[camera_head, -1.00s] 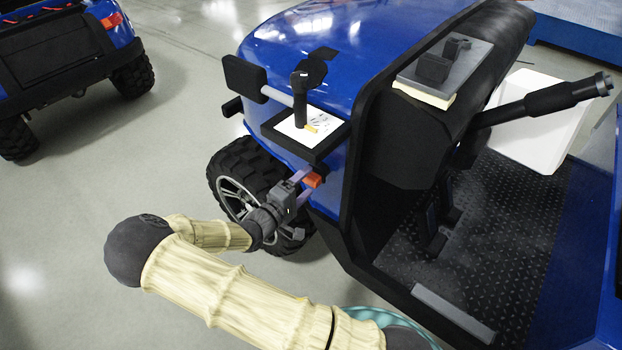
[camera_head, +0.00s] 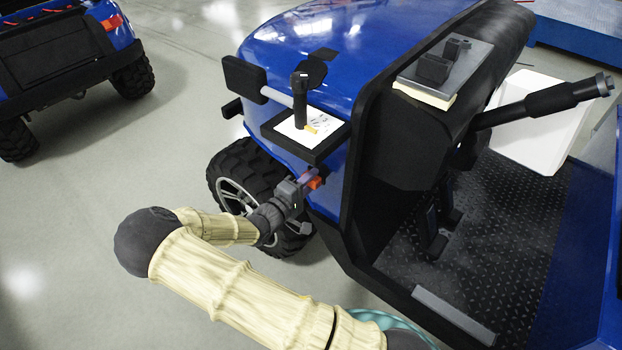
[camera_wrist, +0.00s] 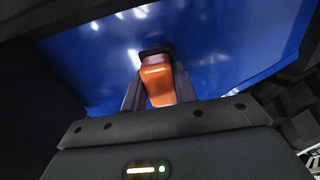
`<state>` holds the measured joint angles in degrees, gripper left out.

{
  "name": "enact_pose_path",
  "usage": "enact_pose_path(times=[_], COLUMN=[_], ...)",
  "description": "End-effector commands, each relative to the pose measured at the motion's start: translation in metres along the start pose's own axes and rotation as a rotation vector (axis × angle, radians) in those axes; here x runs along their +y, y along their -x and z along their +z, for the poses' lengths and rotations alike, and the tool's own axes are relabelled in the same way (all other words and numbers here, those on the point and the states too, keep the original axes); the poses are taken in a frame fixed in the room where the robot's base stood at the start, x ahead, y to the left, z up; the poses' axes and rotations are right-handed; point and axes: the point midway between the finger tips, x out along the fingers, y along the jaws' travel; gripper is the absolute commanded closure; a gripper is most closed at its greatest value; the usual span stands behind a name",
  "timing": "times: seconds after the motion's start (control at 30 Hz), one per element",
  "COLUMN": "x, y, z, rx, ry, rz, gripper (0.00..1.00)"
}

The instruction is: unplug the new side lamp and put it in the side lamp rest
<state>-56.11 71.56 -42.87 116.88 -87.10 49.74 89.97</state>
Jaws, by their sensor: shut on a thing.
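The side lamp is an orange block (camera_wrist: 157,82) in the wrist view, between the two fingers of my gripper (camera_wrist: 158,92). Its far end meets a dark socket or base (camera_wrist: 155,52) against the blue body panel. In the head view the lamp (camera_head: 315,183) shows as a small orange-red piece on the vehicle's side, above and right of the front wheel. My gripper (camera_head: 308,179) is shut on it there. The fingers partly hide the lamp's sides. I cannot single out the side lamp rest for certain.
A black-rimmed tray (camera_head: 312,148) with a white sheet and a dark upright tool sits on the fender above my gripper. The front wheel (camera_head: 235,190) is close beside my wrist. A grey board (camera_head: 445,70) with black blocks lies on the dash. Open floor lies left.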

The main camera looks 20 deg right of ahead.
Motion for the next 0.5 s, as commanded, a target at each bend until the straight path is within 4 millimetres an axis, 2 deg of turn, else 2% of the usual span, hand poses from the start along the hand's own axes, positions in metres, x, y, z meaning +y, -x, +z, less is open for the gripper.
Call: enact_pose_path(times=[0.5], x=[0.0], y=[0.0064], z=[-0.0006], rx=[0.002], ry=[0.001], rz=[-0.001], gripper=[1.0])
